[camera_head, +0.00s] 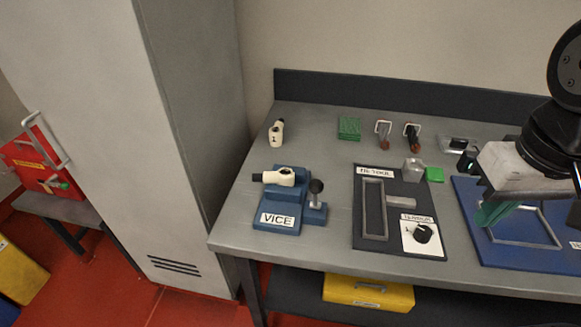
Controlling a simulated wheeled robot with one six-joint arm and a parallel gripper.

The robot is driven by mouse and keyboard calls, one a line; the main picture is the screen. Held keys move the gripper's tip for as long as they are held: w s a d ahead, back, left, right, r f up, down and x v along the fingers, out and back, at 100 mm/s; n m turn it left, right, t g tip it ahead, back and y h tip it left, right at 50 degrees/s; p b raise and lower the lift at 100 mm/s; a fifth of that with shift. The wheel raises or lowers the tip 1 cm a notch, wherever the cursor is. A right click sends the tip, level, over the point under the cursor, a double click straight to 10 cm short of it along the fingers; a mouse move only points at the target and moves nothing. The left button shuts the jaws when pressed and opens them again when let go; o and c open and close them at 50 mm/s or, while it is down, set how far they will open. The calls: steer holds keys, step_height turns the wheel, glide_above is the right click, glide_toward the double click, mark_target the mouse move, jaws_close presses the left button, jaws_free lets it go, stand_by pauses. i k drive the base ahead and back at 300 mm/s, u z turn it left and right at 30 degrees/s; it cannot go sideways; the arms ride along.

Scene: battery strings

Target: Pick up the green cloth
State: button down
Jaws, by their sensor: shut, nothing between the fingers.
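The green cloth (349,128) appears as a small folded, striped green square lying flat on the grey bench, towards the back and left of centre. My gripper (490,213) comes in from the right edge, with a black wrist and a pale body, above the blue board. It is shut and empty, well to the right of the cloth and nearer the front. Its fingers show only in part, as a green shape below the pale body. Nothing covers the cloth.
A blue vice (277,219) holding a white fitting stands at the front left. Two handled tools (383,138) stand right of the cloth. A blue board (510,251) lies below my gripper.

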mark_target(350, 128)
steer(key=z, duration=0.05)
steer(key=k, duration=1.1)
steer(key=u, duration=0.75)
steer(key=i, duration=1.7)
steer(key=z, duration=0.7)
